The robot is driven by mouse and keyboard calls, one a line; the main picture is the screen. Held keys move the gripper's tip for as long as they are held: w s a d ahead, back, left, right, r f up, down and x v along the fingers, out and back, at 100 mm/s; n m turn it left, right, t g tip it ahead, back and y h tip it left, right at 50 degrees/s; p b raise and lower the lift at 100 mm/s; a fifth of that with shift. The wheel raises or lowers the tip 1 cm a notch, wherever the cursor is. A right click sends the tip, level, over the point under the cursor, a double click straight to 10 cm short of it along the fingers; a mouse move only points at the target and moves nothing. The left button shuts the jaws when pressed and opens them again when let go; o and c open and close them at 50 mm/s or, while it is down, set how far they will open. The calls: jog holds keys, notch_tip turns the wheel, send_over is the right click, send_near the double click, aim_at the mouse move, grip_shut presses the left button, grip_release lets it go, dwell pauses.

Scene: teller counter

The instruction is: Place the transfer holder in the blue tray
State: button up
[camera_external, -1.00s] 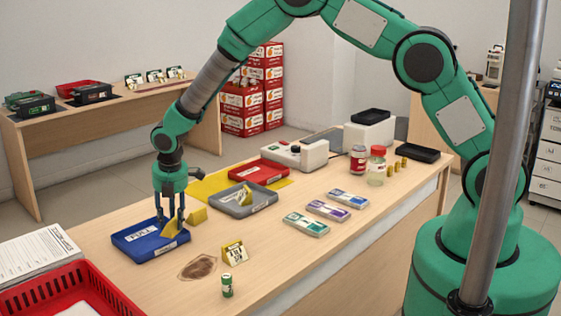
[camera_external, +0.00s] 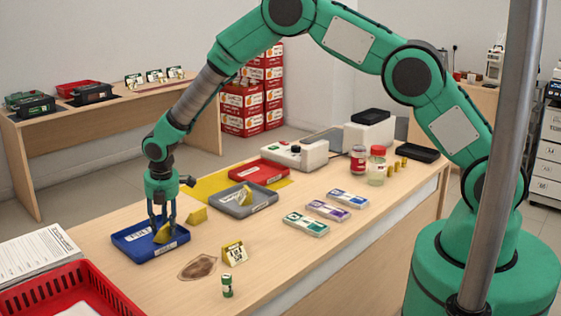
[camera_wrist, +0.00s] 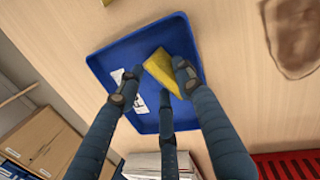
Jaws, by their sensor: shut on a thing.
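My gripper (camera_external: 162,221) is shut on a yellow wedge-shaped holder (camera_external: 163,235), over the blue tray (camera_external: 127,246) at the counter's left end. In the wrist view my gripper's dark fingers (camera_wrist: 157,84) close around the yellow holder (camera_wrist: 160,70), which shows against the floor of the blue tray (camera_wrist: 105,62). The holder is low, within the tray's outline; I cannot tell whether it touches the floor. Its label is not visible, so I cannot read which holder it is. The tray has a white label, partly hidden by the fingers.
Another yellow holder (camera_external: 197,216) stands just right of the blue tray. A grey tray (camera_external: 228,207) holds a yellow holder, and a red tray (camera_external: 270,172) lies behind. A yellow card holder (camera_external: 234,252), a brown stain (camera_external: 198,268) and a green-and-white cylinder (camera_external: 227,286) are nearer the front.

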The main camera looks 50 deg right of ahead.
jog(key=shift+f, duration=0.45)
jog(key=shift+f, duration=0.1)
jog(key=o, duration=1.2)
jog(key=shift+c, duration=0.2)
jog(key=p+v, duration=0.2)
jog(key=v, duration=1)
jog(key=shift+w, duration=0.1)
